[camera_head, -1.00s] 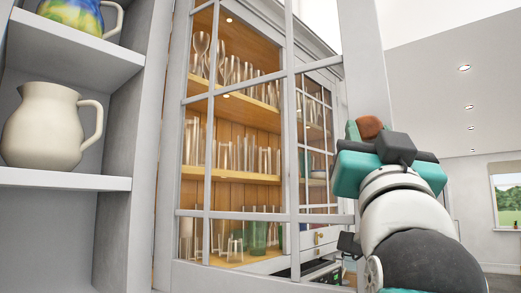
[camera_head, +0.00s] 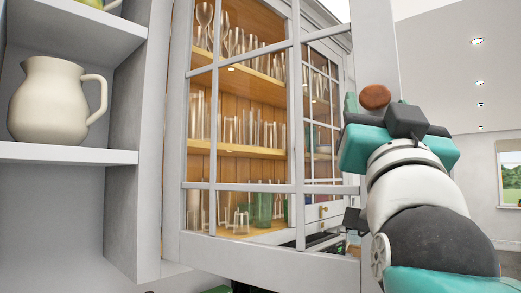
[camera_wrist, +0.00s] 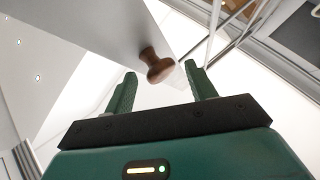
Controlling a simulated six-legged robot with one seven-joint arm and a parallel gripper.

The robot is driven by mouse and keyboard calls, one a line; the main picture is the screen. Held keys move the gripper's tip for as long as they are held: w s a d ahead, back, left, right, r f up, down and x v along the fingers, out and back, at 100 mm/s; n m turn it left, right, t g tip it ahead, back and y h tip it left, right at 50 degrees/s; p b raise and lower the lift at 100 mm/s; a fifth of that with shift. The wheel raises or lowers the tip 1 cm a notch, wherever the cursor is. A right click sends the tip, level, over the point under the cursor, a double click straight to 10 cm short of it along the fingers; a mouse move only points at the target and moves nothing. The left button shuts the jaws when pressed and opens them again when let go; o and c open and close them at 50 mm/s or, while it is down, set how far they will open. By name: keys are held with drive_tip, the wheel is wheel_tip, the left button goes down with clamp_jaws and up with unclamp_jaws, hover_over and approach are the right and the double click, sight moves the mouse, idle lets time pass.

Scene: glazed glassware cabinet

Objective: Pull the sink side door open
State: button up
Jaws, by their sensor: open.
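The near glazed door (camera_head: 297,120) has a pale grey frame and panes, with its right stile (camera_head: 370,35) closest to me. It appears swung out from the cabinet front. Its round brown wooden knob (camera_head: 375,96) sticks out from the stile, just above my gripper (camera_head: 350,106). In the wrist view the knob (camera_wrist: 158,65) shows just beyond the tips of my gripper (camera_wrist: 162,82), roughly in line with the gap between the two green fingers. The fingers are apart and hold nothing. In the head view the wrist partly hides them.
Shelves of glasses (camera_head: 240,130) stand behind the panes. A second glazed door (camera_head: 322,105) lies beyond, above a drawer with a brass knob (camera_head: 323,211). Open shelving with a cream jug (camera_head: 55,100) stands at left. Free room lies at right towards a window (camera_head: 510,175).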

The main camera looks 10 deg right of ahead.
drive_tip(key=v, duration=1.3)
